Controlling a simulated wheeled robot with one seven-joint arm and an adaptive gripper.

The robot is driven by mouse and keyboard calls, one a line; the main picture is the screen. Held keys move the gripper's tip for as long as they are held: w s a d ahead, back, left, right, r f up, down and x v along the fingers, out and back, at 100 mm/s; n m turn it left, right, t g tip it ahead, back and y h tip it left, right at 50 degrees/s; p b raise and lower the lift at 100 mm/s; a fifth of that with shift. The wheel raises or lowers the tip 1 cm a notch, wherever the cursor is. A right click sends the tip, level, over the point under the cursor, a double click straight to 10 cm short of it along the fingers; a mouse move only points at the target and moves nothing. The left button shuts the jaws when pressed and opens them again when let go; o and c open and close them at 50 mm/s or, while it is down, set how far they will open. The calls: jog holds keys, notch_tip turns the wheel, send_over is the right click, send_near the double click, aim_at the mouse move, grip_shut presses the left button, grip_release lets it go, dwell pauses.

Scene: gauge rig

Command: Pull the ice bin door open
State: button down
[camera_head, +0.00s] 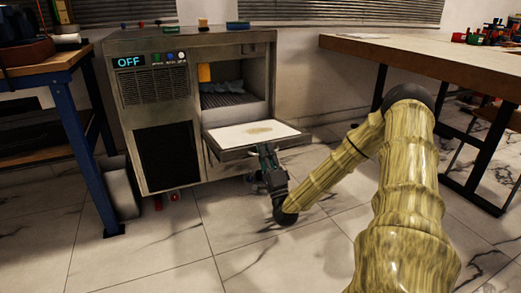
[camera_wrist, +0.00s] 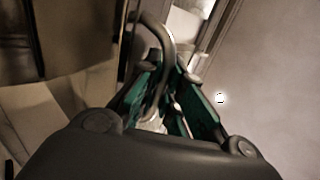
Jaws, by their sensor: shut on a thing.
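The ice bin door (camera_head: 240,134) is folded down to about level at the front of the ice machine (camera_head: 160,100), with its pale inner face up. The bin opening (camera_head: 232,97) behind it is exposed, with bluish lumps inside. My gripper (camera_head: 267,155) is at the door's front edge, reaching up from the front right. In the wrist view, the green-lined fingers (camera_wrist: 175,85) are closed around a dark curved bar handle (camera_wrist: 168,40). The handle is hidden by the gripper and door in the head view.
A wooden bench with blue legs (camera_head: 85,150) stands close at the left of the machine. A grey bin (camera_head: 120,188) is beside it. A long table (camera_head: 440,62) stands at the right. The marble-look floor in front is clear. Small coloured objects lie on the machine's top.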

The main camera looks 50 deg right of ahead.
jog(key=shift+d+f, duration=0.1)
jog(key=shift+d, duration=0.15)
jog(key=c, duration=1.8)
grip_release()
jog(key=shift+f, duration=0.1)
jog(key=shift+a, duration=0.2)
jog(key=v, duration=1.2)
jog(key=shift+d, duration=0.1)
